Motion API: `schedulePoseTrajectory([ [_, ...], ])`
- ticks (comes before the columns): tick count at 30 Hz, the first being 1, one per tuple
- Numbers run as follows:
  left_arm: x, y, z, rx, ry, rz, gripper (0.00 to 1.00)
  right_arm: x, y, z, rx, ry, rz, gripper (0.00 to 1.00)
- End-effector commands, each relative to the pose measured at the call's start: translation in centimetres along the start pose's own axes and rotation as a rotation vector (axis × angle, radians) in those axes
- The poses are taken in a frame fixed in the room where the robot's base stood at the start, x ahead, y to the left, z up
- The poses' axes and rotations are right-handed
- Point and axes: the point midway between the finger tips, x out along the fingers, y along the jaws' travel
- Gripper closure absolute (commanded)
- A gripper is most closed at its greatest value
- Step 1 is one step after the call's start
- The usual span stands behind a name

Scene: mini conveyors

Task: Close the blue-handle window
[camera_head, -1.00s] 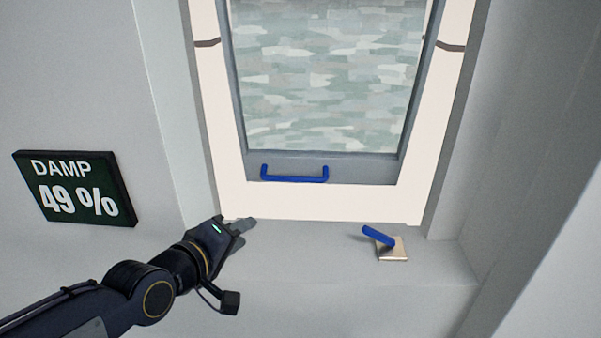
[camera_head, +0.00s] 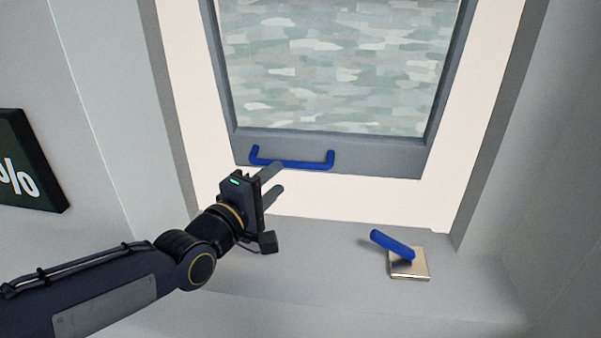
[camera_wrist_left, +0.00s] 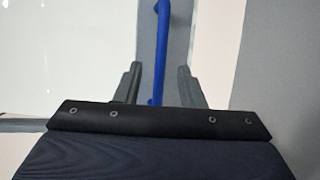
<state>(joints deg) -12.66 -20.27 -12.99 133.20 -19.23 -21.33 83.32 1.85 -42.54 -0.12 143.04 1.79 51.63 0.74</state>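The window (camera_head: 400,158) has a grey sash in a cream frame, with mottled green-grey glass. A blue bar handle (camera_head: 305,164) is fixed along the sash's bottom rail. My left gripper (camera_head: 275,179) is just below the handle's left half, fingers pointing toward the sash. In the left wrist view the fingers (camera_wrist_left: 155,85) are apart, with the blue handle (camera_wrist_left: 160,50) showing between them; whether they touch it I cannot tell. A blue lever (camera_head: 391,245) on a metal plate (camera_head: 418,266) sits on the sill, right of the gripper. My right gripper is not in view.
A dark sign (camera_head: 28,165) hangs on the wall at the left, partly cut off. The grey sill (camera_head: 330,265) is clear between my left arm and the lever plate. Grey reveal walls flank the window.

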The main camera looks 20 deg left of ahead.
Motion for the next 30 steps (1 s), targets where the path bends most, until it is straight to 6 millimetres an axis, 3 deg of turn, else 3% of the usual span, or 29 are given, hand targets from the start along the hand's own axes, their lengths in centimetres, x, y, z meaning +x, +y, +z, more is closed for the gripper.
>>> schedulePoseTrajectory([
  [5,1.2,-0.2,0.0,0.001,0.000,-0.004,0.64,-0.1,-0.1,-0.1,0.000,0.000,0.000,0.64],
  [18,7.1,-0.2,0.0,0.000,0.001,-0.003,0.64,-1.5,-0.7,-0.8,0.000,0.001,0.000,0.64],
  [30,7.8,-0.2,0.0,0.001,0.001,0.000,0.67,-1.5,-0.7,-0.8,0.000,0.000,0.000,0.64],
])
